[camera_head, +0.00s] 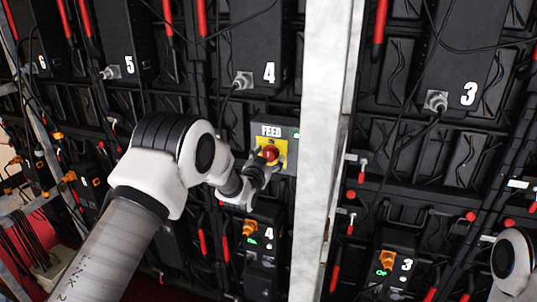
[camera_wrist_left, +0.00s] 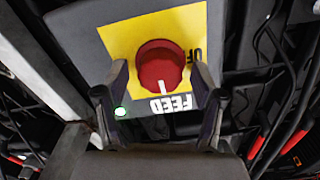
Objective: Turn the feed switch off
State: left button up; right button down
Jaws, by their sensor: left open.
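The feed switch is a red rotary knob (camera_head: 270,153) on a yellow plate, on a grey box labelled FEED. The red knob (camera_wrist_left: 160,68) also shows close up in the left wrist view, with the yellow plate (camera_wrist_left: 122,38) behind it. Its white mark points toward the FEED label (camera_wrist_left: 170,104). Lettering starting "OF" shows at the plate's right there, partly hidden by a finger. My left gripper (camera_head: 272,168) is open, with one finger on each side of the knob. Whether the fingers touch it I cannot tell. My right gripper is out of view.
A white vertical post (camera_head: 325,150) stands just right of the switch box. Black panels numbered 3 to 6, cables and red-handled parts surround it. An orange switch (camera_head: 249,228) sits below. A green light (camera_wrist_left: 120,112) glows by the FEED label.

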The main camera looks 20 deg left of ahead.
pick_arm(q)
jog(key=shift+s, duration=0.1)
jog(key=shift+c, duration=0.3)
jog(key=c, duration=1.1)
jog(key=shift+f, duration=0.1)
jog(key=n+b, duration=0.7)
jog(key=n, duration=0.1)
jog(key=shift+a+f, duration=0.1)
jog(key=shift+a, duration=0.05)
jog(key=n+b, duration=0.3)
jog(key=n, duration=0.2)
jog(key=shift+n, duration=0.3)
jog(key=n+b, duration=0.1)
jog(key=n, duration=0.3)
jog(key=shift+n, duration=0.3)
